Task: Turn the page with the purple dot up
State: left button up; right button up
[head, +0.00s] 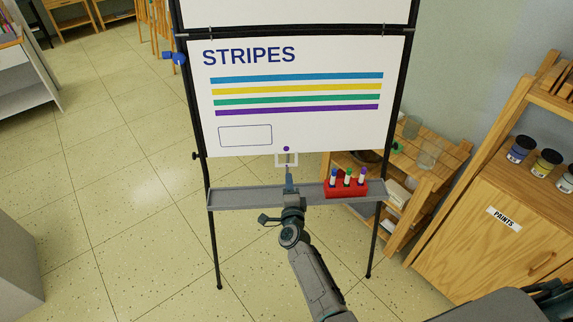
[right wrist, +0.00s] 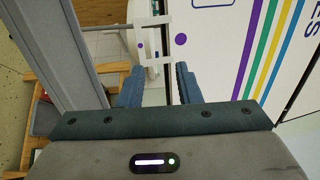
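The white page headed STRIPES (head: 300,128) hangs on the easel, with blue, yellow, green and purple stripes. A purple dot (head: 286,148) is at its bottom edge, also seen in the right wrist view (right wrist: 181,39). A white frame-like tab (head: 279,160) hangs below the dot and carries a smaller purple mark; it also shows in the right wrist view (right wrist: 152,22). My right gripper (head: 289,177) is just below the tab. In the right wrist view its two fingers (right wrist: 160,80) are apart, with nothing clearly gripped between them. My left gripper is not in view.
The grey easel tray (head: 240,197) runs below the page, close to my right gripper. A red holder (head: 346,190) with several markers sits on its right part. Wooden shelves with jars and a PAINTS cabinet (head: 485,225) stand at right. Floor left of the easel is clear.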

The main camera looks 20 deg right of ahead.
jog(key=r+p+v, duration=0.1)
jog(key=v, duration=0.8)
jog(key=shift+r+p, duration=0.3)
jog(key=shift+r, duration=0.05)
dwell(0.7)
dwell(0.4)
jog(key=s+d+f+n+g+y+b, duration=0.15)
jog(key=s+f+n+g, duration=0.35)
jog(key=f, duration=0.7)
jog(key=s+f+n+y+b, duration=0.1)
jog(key=s+f+n+b, duration=0.15)
jog(key=s+f, duration=0.75)
jog(key=s+d+f+n+g+y+b, duration=0.1)
jog(key=s+f+n+g+y, duration=0.25)
jog(key=f, duration=1.05)
jog(key=s+d+f+n+g+h+b, duration=0.1)
jog(key=s+d+f+n+g, duration=0.1)
jog(key=s+f, duration=0.4)
jog(key=s+d+f+n+g+h+b, duration=0.1)
jog(key=s+d+f+n+g, duration=0.2)
jog(key=s, duration=1.2)
jog(key=s+d+f+n+g+b, duration=0.2)
jog(key=s+d+f, duration=0.4)
jog(key=s+f, duration=0.3)
jog(key=s+n+g, duration=0.1)
jog(key=s+n, duration=0.1)
jog(key=shift+s+n+h, duration=0.25)
jog(key=shift+n+h, duration=0.15)
jog(key=shift+c, duration=0.2)
